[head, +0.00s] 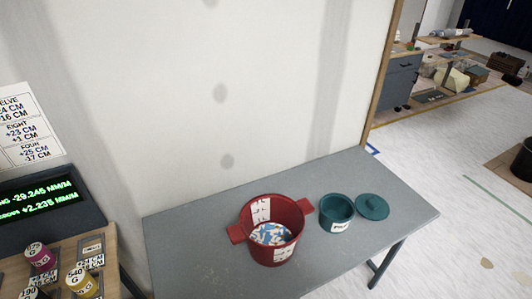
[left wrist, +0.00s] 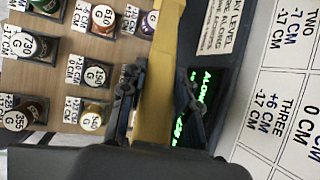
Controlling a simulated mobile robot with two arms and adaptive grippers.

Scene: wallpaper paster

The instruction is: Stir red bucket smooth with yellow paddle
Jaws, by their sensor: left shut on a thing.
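The red bucket (head: 278,256) stands upright on the grey table in the head view, with a side handle at left and at right. A marked white strip runs down its inner wall, and a patchy blue-and-white mix (head: 272,235) lies in it. In the left wrist view my left gripper (left wrist: 159,92) is shut on the yellow paddle (left wrist: 162,50). Only a flat yellow length of the paddle shows between the fingers; its ends are cut off or hidden. The gripper is over the left-hand rack and display, away from the bucket. My right gripper is in neither view.
A teal pot (head: 336,222) and its teal lid (head: 372,206) sit right of the bucket on the grey table (head: 195,230). The table's left part is clear. A wooden rack (head: 62,252) of labelled jars and a green-lit display (head: 45,203) stand at left.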

